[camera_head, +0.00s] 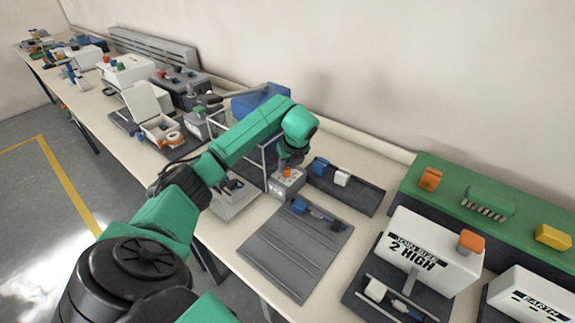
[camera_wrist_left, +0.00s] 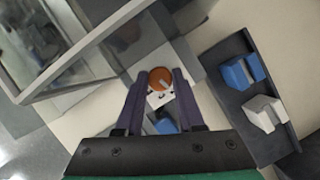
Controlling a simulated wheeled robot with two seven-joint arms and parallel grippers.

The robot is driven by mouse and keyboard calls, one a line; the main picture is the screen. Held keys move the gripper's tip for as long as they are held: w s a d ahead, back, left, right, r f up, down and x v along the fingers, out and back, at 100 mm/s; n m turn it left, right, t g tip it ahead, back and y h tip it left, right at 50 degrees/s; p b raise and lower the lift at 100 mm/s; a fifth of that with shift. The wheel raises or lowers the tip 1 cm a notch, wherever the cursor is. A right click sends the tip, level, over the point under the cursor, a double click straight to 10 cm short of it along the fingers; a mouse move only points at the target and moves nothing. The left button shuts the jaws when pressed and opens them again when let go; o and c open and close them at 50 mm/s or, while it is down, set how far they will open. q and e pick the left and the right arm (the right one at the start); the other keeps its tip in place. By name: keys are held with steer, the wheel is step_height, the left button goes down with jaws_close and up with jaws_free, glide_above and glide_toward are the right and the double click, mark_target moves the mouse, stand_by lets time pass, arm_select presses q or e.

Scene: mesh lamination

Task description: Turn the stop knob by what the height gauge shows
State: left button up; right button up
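My right gripper is out of view.
A clear-walled frame (camera_head: 240,152) stands close left of the knob box. A dark tray (camera_head: 345,190) with blue and white blocks lies right of it. A grey ribbed mat (camera_head: 290,255) lies in front. A green unit (camera_head: 480,205) stands at the back right.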

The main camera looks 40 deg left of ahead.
arm_select(q)
jaws_close()
steer(key=shift+m, duration=0.3)
steer(key=m+t+b, duration=0.1)
steer(key=m+b, duration=0.1)
steer(key=m, duration=0.1)
steer(key=shift+a+f+h, duration=0.1)
steer(key=shift+h, duration=0.3)
steer(key=shift+s+m+t+h+b, duration=0.1)
steer(key=shift+m+t+h+b, duration=0.25)
steer(key=shift+m+b, duration=0.5)
steer(key=shift+m+t+h+b, duration=0.25)
steer(key=shift+m+h+b, duration=0.15)
steer(key=shift+m, duration=0.85)
steer(key=o, duration=0.9)
jaws_free()
steer(key=shift+r, duration=0.2)
